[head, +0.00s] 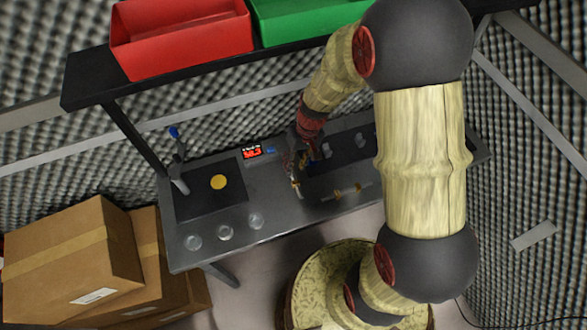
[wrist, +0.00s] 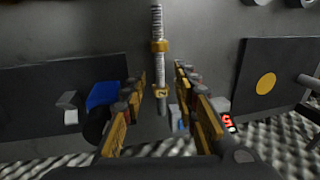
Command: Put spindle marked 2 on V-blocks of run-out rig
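In the wrist view, a grey spindle (wrist: 159,65) with brass-coloured collars runs lengthwise between my gripper's fingers. Its nearer collar carries a mark that looks like a 2. My gripper (wrist: 157,82) is open, with a visible gap on each side of the spindle. In the head view my gripper (head: 303,152) is low over the bench, with this spindle (head: 296,184) just below it. Another spindle-like piece (head: 347,190) lies crosswise farther right. Light grey blocks, apparently the rig's V-blocks (head: 333,155), sit on a dark base, partly hidden by my arm.
A dark plate with a yellow disc (head: 218,182) and an upright stand (head: 179,165) are at the bench's left. A red display (head: 252,152) is behind. Red (head: 182,35) and green (head: 300,20) bins stand on the shelf above.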

